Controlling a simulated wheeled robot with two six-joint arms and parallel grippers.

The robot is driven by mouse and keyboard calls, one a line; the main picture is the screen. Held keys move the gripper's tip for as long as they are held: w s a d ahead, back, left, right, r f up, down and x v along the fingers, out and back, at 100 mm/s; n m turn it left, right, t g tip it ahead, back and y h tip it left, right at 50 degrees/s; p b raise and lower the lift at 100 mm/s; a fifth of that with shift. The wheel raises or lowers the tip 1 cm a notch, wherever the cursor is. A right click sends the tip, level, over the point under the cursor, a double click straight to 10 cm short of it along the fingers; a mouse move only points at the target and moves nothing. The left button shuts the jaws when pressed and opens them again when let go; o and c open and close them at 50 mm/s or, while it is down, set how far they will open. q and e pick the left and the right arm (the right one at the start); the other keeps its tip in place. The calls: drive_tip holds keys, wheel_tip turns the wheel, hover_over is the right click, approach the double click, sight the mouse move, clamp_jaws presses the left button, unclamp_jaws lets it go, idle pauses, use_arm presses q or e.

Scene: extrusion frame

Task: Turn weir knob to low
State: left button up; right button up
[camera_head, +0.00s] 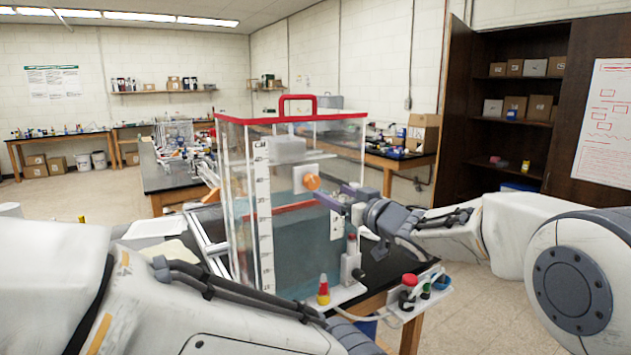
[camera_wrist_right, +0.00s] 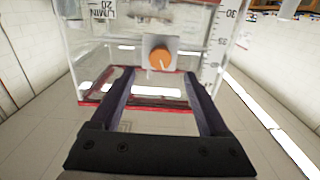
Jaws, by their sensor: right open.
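The weir knob (camera_head: 312,181) is a round orange knob on a pale square plate (camera_head: 300,172) on the clear tank's wall. In the right wrist view the knob (camera_wrist_right: 160,60) shows a pale pointer line on its face, running roughly down the picture; its setting labels cannot be read. My right gripper (camera_head: 333,196) is open in front of the knob. In the right wrist view its two dark fingers (camera_wrist_right: 158,77) stand to either side just below the knob, with a gap between. I cannot tell whether they touch it. My left gripper is out of view; only its arm shows.
The clear tank (camera_head: 232,190) has a red rim, a red handle, a scale strip and bluish water. It stands on a dark bench. A red-and-yellow cone-shaped item (camera_head: 323,290) and a control box with a red button (camera_head: 409,281) sit low at its front right.

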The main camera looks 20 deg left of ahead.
sight(314, 184)
drive_tip(key=p+x, duration=0.3)
drive_tip(key=x, duration=0.6)
drive_tip(key=shift+p, duration=0.3)
clamp_jaws()
